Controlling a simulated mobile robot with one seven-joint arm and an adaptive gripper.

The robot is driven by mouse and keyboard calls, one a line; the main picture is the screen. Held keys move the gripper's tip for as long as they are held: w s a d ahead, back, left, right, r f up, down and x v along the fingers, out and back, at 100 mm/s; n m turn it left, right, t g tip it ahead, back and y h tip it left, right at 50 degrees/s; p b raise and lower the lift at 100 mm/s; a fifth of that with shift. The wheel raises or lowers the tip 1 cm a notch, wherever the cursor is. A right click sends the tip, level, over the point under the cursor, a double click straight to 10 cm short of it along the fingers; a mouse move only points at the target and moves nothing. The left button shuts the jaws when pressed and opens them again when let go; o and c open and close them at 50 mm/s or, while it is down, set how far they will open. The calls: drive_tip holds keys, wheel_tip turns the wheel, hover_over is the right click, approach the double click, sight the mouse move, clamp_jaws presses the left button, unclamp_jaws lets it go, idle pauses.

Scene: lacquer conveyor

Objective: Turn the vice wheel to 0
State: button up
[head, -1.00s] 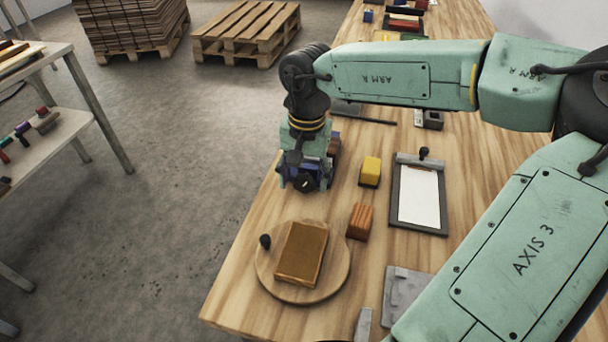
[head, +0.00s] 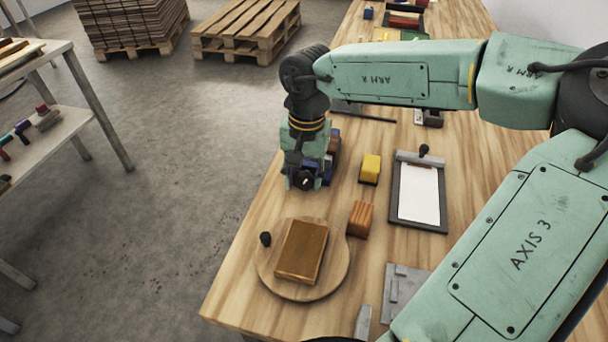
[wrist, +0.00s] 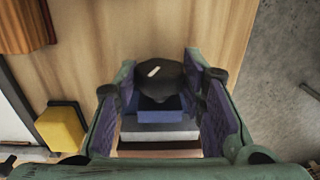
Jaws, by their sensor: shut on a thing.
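The vice's wheel (wrist: 158,76) is a dark, rounded wheel with one short white mark in the wrist view. It sits between my gripper's two fingers, in front of a blue block-like body (wrist: 155,107) with a pale grey part below it. In the head view the dark wheel (head: 304,181) shows at the lower end of my gripper (head: 303,177), near the table's left edge. My gripper is shut on the wheel, with its purple-blue inner pads on either side. No numbers can be read, and the fingers and arm hide much of the vice.
A yellow block (head: 370,168) and a clipboard (head: 418,194) lie to the right. A reddish wooden block (head: 360,219) and a round board (head: 334,275) bearing a brown block (head: 301,252) stand nearer. The table's left edge is close to my gripper.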

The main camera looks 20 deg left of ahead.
drive_tip(key=shift+c, duration=0.7)
drive_tip(key=shift+a+h, duration=0.1)
drive_tip(key=shift+h, duration=0.2)
drive_tip(key=h, duration=0.1)
drive_tip(key=h+b, duration=0.1)
drive_tip(key=shift+a+f+h, duration=0.1)
drive_tip(key=shift+a+h, duration=0.1)
drive_tip(key=shift+h, duration=0.2)
drive_tip(key=shift+a+f+h, duration=0.1)
drive_tip(key=shift+a+h, duration=0.1)
drive_tip(key=shift+h, duration=2)
drive_tip(key=o, duration=1.1)
drive_tip(key=shift+o, duration=0.2)
